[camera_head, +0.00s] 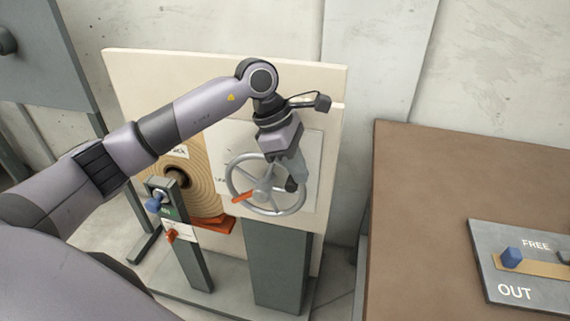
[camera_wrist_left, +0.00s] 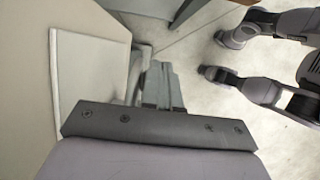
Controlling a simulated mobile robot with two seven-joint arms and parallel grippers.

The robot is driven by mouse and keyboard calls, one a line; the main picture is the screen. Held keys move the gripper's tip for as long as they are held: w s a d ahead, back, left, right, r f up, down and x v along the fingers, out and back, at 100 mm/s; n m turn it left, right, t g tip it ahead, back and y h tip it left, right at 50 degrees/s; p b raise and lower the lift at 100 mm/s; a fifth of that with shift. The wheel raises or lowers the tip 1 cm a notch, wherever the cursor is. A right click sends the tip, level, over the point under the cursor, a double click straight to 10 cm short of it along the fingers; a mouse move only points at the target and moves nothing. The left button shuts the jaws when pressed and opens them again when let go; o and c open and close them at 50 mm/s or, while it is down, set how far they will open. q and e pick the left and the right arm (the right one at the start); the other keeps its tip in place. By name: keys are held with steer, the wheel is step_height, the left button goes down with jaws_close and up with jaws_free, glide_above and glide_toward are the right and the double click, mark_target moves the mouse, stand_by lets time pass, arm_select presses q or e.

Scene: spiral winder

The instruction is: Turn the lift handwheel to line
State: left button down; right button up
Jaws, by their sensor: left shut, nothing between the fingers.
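The lift handwheel (camera_head: 232,184) is a grey metal wheel with spokes, mounted on a pale plate (camera_head: 313,150) on the cream panel. An orange-red pointer or grip (camera_head: 243,197) shows at its lower left. My left gripper (camera_head: 292,184) is shut, with its fingertips over the right part of the wheel. I cannot tell whether they touch the rim. In the left wrist view the fingers (camera_wrist_left: 160,88) point away beside the pale plate (camera_wrist_left: 90,75); the wheel is largely hidden there. Part of a label shows left of the wheel, and any line mark is not readable.
A wooden spiral disc (camera_head: 180,160) sits left of the wheel, behind a post with a blue knob (camera_head: 154,204) and an orange-red knob (camera_head: 172,235). A brown table (camera_head: 430,200) at right carries a panel with a blue slider (camera_head: 512,257) marked FREE and OUT.

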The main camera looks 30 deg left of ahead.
mark_target(276, 173)
arm_select(q)
steer(key=shift+w+d+f+b, duration=0.2)
steer(key=shift+d+f+b, duration=0.5)
steer(key=shift+f, duration=0.25)
steer(key=shift+r, duration=0.1)
stand_by(0.8)
